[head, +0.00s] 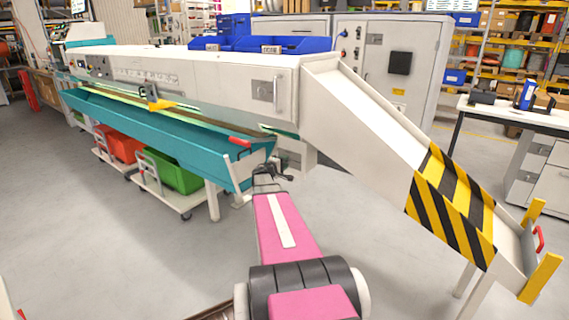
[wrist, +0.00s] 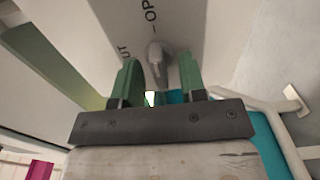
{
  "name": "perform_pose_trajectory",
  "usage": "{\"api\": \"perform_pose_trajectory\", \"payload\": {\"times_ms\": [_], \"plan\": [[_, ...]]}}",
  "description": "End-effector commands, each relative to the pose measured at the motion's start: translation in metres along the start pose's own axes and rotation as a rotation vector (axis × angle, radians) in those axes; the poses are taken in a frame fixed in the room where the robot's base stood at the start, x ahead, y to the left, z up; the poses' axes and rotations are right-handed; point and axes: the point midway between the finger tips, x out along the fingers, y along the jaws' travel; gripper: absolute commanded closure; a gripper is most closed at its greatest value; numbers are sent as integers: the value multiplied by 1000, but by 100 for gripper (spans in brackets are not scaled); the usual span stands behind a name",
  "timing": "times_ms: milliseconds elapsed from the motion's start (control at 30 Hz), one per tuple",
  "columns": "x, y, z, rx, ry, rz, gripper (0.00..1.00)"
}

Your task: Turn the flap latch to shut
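The flap latch (wrist: 157,62) is a grey rounded lever on a pale panel in the wrist view. Its upper end lies near a dash and the letters "OP"; the letters "UT" show to its left, partly covered by a finger. My gripper (wrist: 160,72) is open, with one green finger on each side of the lever. I cannot tell whether either finger touches it. In the head view my gripper (head: 271,175) is small and dark, at the end of the teal trough, and the latch cannot be made out there.
The teal trough (head: 165,135) and white machine housing (head: 200,75) stand ahead. A white chute (head: 360,115) slopes down right to a yellow-black striped band (head: 450,205). A pale bent bar (wrist: 262,103) runs close to my gripper's right. Grey floor is open at front left.

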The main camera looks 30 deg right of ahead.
Motion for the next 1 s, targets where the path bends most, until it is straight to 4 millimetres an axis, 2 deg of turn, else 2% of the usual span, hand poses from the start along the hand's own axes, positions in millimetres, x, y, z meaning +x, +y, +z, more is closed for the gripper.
{"api": "perform_pose_trajectory", "payload": {"times_ms": [333,367,433,467,767,1000], "plan": [[5,0,0,0,0,0,62],[4,0,0,0,0,0,65],[4,0,0,0,0,0,88],[4,0,0,0,0,0,94],[4,0,0,-19,0,0,93],[4,0,0,-125,0,-1,93]]}}
